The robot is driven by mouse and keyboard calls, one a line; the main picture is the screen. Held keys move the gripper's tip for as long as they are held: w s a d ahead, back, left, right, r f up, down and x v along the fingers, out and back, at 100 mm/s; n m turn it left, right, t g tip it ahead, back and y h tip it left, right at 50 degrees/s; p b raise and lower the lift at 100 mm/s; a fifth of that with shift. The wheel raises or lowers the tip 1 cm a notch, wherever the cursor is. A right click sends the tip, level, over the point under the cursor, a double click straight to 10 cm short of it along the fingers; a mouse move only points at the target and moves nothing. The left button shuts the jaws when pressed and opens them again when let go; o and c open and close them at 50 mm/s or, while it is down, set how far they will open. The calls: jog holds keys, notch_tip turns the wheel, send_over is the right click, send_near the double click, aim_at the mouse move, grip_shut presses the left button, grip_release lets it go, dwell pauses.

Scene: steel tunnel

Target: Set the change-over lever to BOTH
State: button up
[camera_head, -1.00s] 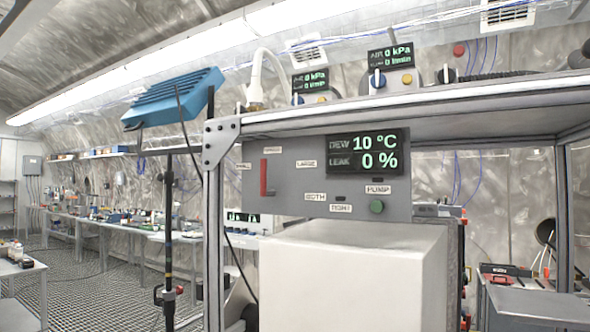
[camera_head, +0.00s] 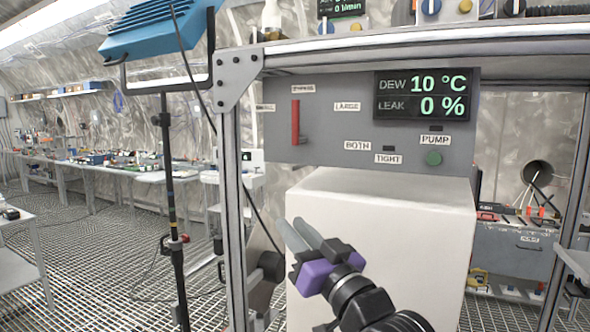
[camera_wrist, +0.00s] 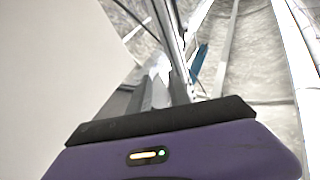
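The change-over lever is a red upright handle (camera_head: 295,122) on the left of the grey control panel (camera_head: 330,128). It points up toward a small label (camera_head: 303,88) that I cannot read surely. A BOTH label (camera_head: 357,146) is at the lower middle of the panel and a LARGE label (camera_head: 347,106) is right of the lever. My gripper (camera_head: 291,221), purple with two grey fingers, is below the panel in front of the white box, apart from the lever. Its fingers lie close together and hold nothing visible; they also show in the wrist view (camera_wrist: 165,85).
A white box (camera_head: 380,215) stands below the panel. A frame post (camera_head: 233,200) and dark stand pole (camera_head: 171,200) are to the left.

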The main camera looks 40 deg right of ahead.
jog(key=n+t+p, duration=0.1)
jog(key=n, duration=0.1)
send_near(298, 118)
jog(key=w, duration=0.3)
jog(key=shift+s+d+r+p+x, duration=0.15)
jog(key=shift+p+x, duration=0.25)
jog(key=shift+x, duration=0.95)
jog(key=shift+s+r+p+x, duration=0.1)
jog(key=shift+r+p+x, duration=0.2)
jog(key=shift+x, duration=1.1)
jog(key=shift+s+d+r+p+x, duration=0.1)
jog(key=shift+p+x, duration=0.35)
jog(key=shift+x, duration=0.9)
grip_shut()
